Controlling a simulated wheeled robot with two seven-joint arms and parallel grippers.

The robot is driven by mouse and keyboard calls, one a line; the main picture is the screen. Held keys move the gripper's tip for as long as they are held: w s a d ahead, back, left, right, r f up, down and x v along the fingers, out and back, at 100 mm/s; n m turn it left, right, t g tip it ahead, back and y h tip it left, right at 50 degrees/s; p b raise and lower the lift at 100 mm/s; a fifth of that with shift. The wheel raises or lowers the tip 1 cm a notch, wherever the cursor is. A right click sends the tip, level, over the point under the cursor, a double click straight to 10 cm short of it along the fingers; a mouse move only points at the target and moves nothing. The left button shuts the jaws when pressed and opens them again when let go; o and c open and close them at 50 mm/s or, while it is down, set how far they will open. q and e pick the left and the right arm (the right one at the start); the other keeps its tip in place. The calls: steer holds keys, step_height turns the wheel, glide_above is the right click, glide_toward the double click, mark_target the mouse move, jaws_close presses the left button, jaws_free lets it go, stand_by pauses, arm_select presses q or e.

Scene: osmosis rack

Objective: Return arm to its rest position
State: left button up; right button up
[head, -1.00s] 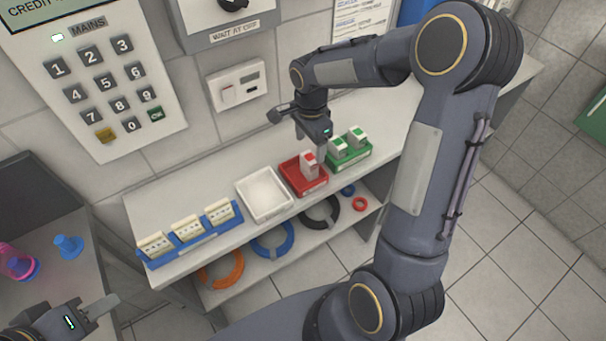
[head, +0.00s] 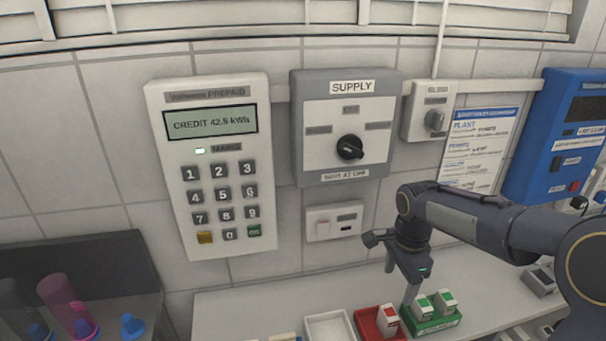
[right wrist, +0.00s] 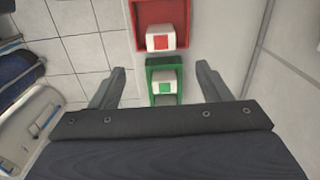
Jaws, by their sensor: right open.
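My right gripper (head: 400,280) is open in the head view. It hangs above the shelf near the red tray (head: 365,321) and the green tray (head: 440,322), with one finger overlapping the space between them in the picture. In the right wrist view its two fingers (right wrist: 158,85) are spread wide with nothing between them close up. Below them are a white block with a green top (right wrist: 165,83) in the green tray and a white block with a red top (right wrist: 161,39) in the red tray. My left gripper is out of view.
A prepaid meter (head: 223,240), a supply switch box (head: 312,180) and a small wall box (head: 333,222) are on the wall behind my right arm. A blue unit (head: 540,140) is at right. A white tray (head: 328,325) stands left of the red tray.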

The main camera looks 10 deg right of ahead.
steer(key=s+a+r+n+t+y, duration=0.1)
steer(key=s+a+n+t+y, duration=0.1)
steer(key=s+n, duration=0.5)
steer(key=s+a+r+n+t+y, duration=0.1)
steer(key=s+a+n, duration=0.4)
steer(key=s, duration=1)
steer(key=r+n+t, duration=0.1)
steer(key=n+t, duration=0.1)
steer(key=n, duration=0.1)
steer(key=shift+a+r+t+y, duration=0.15)
steer(key=shift+t+y, duration=0.15)
steer(key=shift+y, duration=0.1)
